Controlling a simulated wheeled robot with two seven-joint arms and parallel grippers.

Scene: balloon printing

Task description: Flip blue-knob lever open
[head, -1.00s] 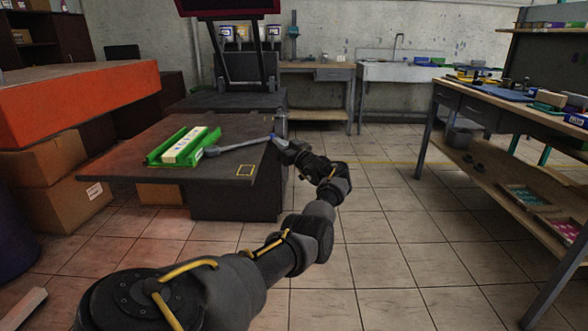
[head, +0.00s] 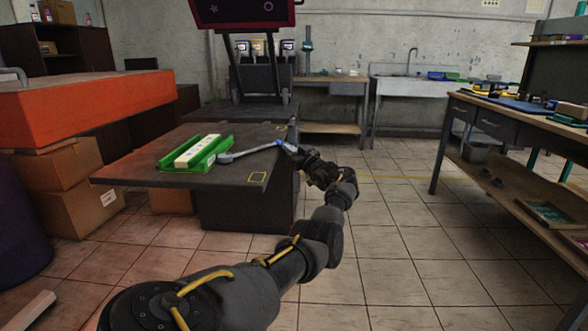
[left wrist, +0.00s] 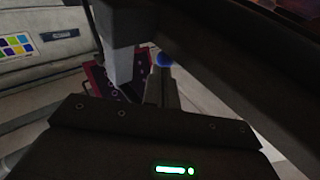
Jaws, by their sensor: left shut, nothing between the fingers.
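The lever (head: 248,151) is a grey bar lying low across the dark platform, with its blue knob (head: 278,142) at the right end. The blue knob also shows in the left wrist view (left wrist: 163,60), just beyond the fingers and partly hidden. My left gripper (head: 289,149) is at the knob end of the lever, at the platform's right edge. It is shut with nothing between its fingers; whether it touches the knob I cannot tell. My right gripper is out of view.
A green tray (head: 222,147) holding a white block (head: 197,151) sits on the dark platform (head: 140,172), left of the lever. An orange-topped table (head: 90,105) stands at left, a workbench (head: 490,119) at right. The tiled floor between is clear.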

